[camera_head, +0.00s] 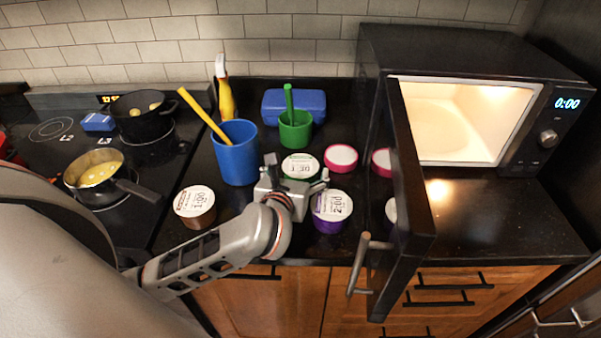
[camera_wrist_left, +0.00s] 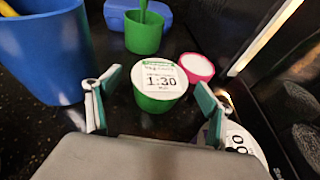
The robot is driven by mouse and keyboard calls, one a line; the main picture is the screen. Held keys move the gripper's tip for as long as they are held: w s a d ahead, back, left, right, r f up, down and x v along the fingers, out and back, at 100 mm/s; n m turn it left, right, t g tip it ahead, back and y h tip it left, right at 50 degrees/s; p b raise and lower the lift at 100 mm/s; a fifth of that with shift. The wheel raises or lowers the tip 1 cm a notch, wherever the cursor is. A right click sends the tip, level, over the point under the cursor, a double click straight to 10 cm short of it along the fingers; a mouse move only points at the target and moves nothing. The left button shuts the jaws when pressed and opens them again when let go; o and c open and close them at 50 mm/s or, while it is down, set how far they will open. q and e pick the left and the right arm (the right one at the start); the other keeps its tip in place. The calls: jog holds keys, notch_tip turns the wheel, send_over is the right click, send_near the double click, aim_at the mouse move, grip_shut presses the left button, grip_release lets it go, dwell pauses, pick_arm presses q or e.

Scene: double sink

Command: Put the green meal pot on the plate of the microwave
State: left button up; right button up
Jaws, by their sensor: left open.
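The green meal pot (camera_head: 299,164) stands on the dark counter with a white lid marked 1:30. It also shows upright in the left wrist view (camera_wrist_left: 159,78). My left gripper (camera_head: 297,174) is open, just on the near side of the pot. In the left wrist view its fingers (camera_wrist_left: 152,103) are spread to the left and right, with the pot slightly beyond them. The microwave (camera_head: 465,110) stands at the right with its door (camera_head: 408,170) swung open and its inside lit. Its plate (camera_head: 437,142) shows faintly on the cavity floor. My right gripper is out of view.
A purple pot (camera_head: 331,211), a brown pot (camera_head: 195,207) and a pink pot (camera_head: 341,158) stand around the green one. A blue cup (camera_head: 237,152), a green cup (camera_head: 296,130) and a blue box (camera_head: 285,105) stand behind. The open door juts past the counter's front edge.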

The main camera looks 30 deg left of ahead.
aim_at(299, 169)
pick_arm(q)
jog(key=shift+x, duration=1.55)
jog(key=shift+f, duration=0.1)
jog(key=shift+c, duration=0.5)
jog(key=c, duration=1.5)
jog(key=shift+c, duration=0.2)
